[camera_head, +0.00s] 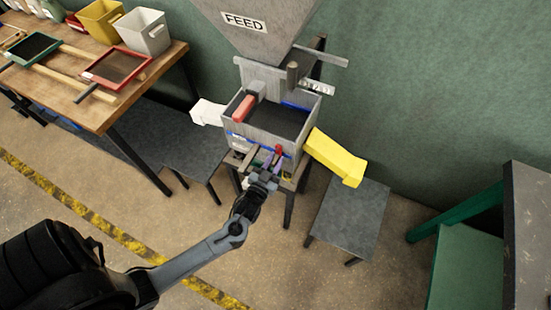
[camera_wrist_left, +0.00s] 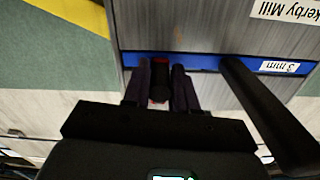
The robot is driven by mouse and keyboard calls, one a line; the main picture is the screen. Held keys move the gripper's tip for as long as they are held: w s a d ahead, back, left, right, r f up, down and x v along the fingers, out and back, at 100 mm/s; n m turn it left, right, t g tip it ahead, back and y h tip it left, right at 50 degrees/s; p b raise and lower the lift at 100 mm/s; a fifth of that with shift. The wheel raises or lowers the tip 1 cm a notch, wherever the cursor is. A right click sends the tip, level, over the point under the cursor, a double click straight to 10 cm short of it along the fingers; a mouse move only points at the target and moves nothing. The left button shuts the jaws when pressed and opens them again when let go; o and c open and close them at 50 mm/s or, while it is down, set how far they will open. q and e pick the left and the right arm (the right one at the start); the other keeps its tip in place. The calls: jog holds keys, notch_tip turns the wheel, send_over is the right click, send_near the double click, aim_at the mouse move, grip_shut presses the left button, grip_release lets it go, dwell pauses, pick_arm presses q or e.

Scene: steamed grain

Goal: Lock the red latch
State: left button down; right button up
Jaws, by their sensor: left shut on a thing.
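The red latch (camera_head: 278,149) shows as a small red knob at the front of the grey mill box (camera_head: 286,136). My left gripper (camera_head: 271,160) reaches the front of the box from below. In the left wrist view, the two dark purple fingers (camera_wrist_left: 161,88) are shut on a red piece (camera_wrist_left: 160,92), which looks like the latch. Most of it is hidden between the fingers, so I cannot tell its exact position. My right gripper is not in view.
A dark bar (camera_wrist_left: 268,115) juts out beside the fingers. A yellow chute (camera_head: 335,157) and a white chute (camera_head: 207,112) flank the mill. A pinkish-red handle (camera_head: 243,108) lies at the box's upper left. A grey hopper (camera_head: 262,40) hangs above. A wooden table (camera_head: 147,82) stands left.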

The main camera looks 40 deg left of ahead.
pick_arm(q)
jog(key=shift+m, duration=0.4)
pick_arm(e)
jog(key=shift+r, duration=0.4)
pick_arm(q)
jog(key=c, duration=1)
grip_release()
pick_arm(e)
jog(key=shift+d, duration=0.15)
pick_arm(q)
jog(key=shift+o, duration=0.2)
jog(key=p+v, duration=0.1)
jog(key=v, duration=0.9)
jog(key=shift+s, duration=0.4)
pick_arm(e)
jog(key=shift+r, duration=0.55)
pick_arm(q)
jog(key=shift+d, duration=0.1)
